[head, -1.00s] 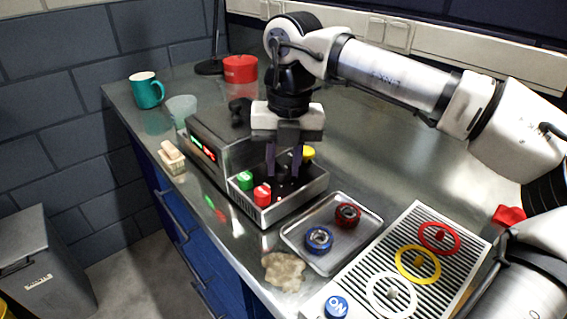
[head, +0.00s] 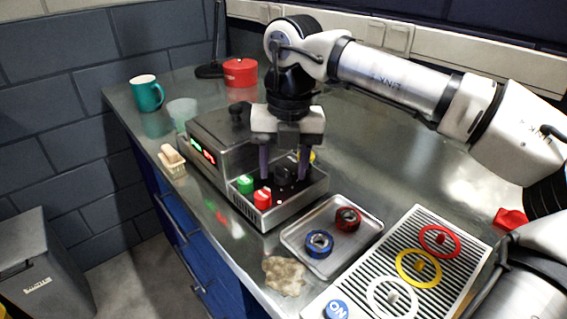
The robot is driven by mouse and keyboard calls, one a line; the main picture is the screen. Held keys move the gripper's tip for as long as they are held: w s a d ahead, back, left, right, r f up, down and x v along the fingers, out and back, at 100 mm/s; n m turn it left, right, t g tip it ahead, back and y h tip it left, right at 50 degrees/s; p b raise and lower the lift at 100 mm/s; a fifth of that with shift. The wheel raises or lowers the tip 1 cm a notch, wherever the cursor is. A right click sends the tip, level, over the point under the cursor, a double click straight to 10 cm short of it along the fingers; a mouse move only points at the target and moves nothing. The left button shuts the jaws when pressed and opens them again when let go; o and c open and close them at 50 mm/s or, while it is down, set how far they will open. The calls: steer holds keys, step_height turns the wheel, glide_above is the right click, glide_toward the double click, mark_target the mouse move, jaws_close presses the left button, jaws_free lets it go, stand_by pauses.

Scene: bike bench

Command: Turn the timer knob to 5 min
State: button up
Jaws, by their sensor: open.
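The grey metal machine (head: 215,165) stands on the bench with a lit red and green display on its front. Its lower right deck carries a green button (head: 245,184), a red button (head: 263,198), a yellow part (head: 312,157) and a dark knob (head: 285,174). I cannot tell for sure that this knob is the timer, and its marks are too small to read. My gripper (head: 284,172) points down over the deck. Its purple fingers are spread apart, one on each side of the dark knob, with no grip on it visible. The fingers partly hide the deck.
A metal tray (head: 290,236) with a blue ring and a red ring lies right of the machine. A ribbed panel (head: 452,272) with coloured rings is farther right. A teal mug (head: 146,93), a red pot (head: 240,72) and a cloth (head: 285,275) are also on the bench.

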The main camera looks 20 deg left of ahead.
step_height(320, 180, up, 14)
steer(key=shift+w+d, duration=0.15)
steer(key=shift+d, duration=0.25)
steer(key=shift+f, duration=0.15)
